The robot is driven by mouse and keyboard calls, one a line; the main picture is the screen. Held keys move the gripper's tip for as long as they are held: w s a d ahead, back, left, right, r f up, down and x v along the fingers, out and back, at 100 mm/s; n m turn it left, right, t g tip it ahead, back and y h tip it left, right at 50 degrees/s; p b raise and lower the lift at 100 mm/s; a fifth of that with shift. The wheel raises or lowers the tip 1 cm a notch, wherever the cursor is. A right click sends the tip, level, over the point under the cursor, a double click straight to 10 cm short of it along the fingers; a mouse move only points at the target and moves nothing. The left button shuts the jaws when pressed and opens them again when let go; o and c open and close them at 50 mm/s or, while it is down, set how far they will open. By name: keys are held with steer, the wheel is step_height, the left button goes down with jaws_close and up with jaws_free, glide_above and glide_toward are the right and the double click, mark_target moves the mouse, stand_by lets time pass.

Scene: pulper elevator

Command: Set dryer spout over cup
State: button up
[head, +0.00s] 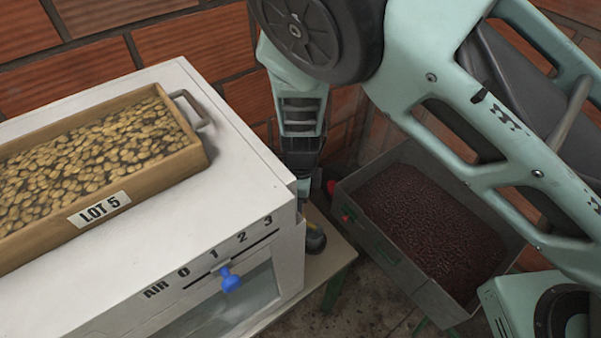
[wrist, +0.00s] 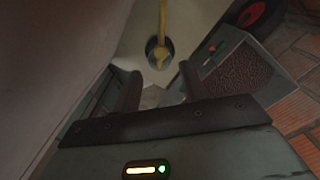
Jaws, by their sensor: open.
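The white dryer (head: 262,185) stands at the left in the head view, with an AIR scale and a blue knob (head: 229,281) near mark 1. Beside its right side, a small dark round object with some yellow (head: 315,239) sits on a low pale table; it may be the cup. In the wrist view a round dark-rimmed cup (wrist: 158,56) lies beyond my gripper (wrist: 160,88), with a narrow yellow piece (wrist: 163,20) reaching into it. I cannot tell if that piece is the spout. My gripper is open, apart from the cup; its fingers are not clearly visible in the head view.
A wooden tray of pale beans marked LOT 5 (head: 98,205) sits on the dryer. A grey bin of dark red cherries (head: 385,250) stands right of the low table (head: 325,262); it also shows in the wrist view (wrist: 225,55). Brick walls (head: 165,45) close off the back.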

step_height(320, 180, up, 10)
steer(key=b, duration=0.1)
steer(key=shift+r, duration=0.2)
stand_by(0.4)
